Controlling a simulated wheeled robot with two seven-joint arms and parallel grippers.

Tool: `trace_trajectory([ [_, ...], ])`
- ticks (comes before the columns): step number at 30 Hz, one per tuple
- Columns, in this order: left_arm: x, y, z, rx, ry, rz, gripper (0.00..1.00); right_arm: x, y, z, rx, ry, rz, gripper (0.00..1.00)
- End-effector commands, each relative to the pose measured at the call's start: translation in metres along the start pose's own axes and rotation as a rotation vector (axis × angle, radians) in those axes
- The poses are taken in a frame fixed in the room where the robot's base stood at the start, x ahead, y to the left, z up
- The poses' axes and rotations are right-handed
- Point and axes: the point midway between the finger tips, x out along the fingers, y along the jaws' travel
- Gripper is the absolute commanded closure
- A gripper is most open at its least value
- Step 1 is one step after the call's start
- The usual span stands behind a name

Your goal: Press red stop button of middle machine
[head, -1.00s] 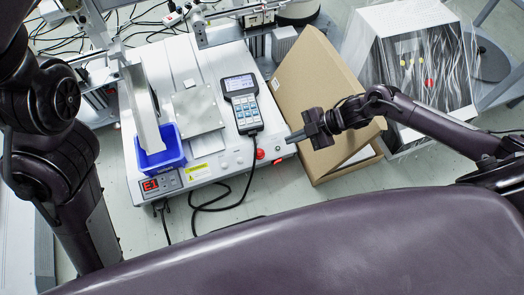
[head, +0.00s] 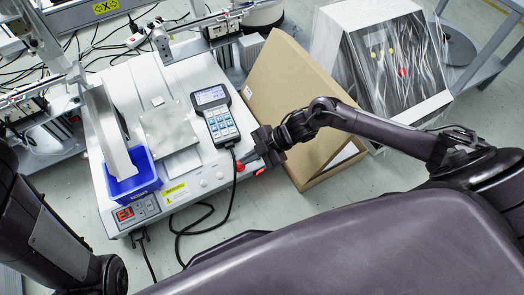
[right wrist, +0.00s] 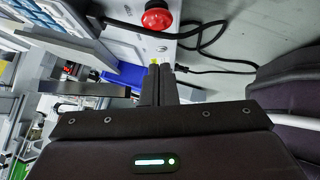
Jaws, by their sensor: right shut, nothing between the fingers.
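The button also shows as a red mushroom head in the right wrist view (right wrist: 157,16), ahead of my fingertips. My right gripper (head: 244,160) is shut and empty, its tips close beside the button. The wrist view shows a gap between the tips (right wrist: 161,68) and the button. My left gripper is out of view.
A handheld controller (head: 215,113) with a black cable lies on the machine, and a blue bin (head: 133,183) stands at its front left. An open cardboard box (head: 285,85) leans at its right. A plastic-wrapped machine (head: 390,60) stands farther right.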

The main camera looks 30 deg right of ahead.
Motion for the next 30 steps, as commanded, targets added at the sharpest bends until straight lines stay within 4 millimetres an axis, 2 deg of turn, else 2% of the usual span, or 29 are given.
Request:
trace_trajectory([
  [1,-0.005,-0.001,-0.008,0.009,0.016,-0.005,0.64,0.015,-0.001,0.004,-0.001,0.002,0.002,1.00],
  [6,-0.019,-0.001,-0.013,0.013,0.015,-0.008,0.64,0.028,-0.001,0.022,0.000,-0.001,0.002,1.00],
  [12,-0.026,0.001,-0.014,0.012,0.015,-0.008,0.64,0.034,0.000,0.028,0.001,0.000,0.000,1.00],
  [23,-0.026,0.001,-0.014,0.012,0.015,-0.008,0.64,0.034,0.000,0.028,0.000,0.000,0.000,1.00],
  [30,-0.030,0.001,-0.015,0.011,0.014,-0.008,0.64,0.049,0.000,0.043,0.002,-0.004,0.002,1.00],
])
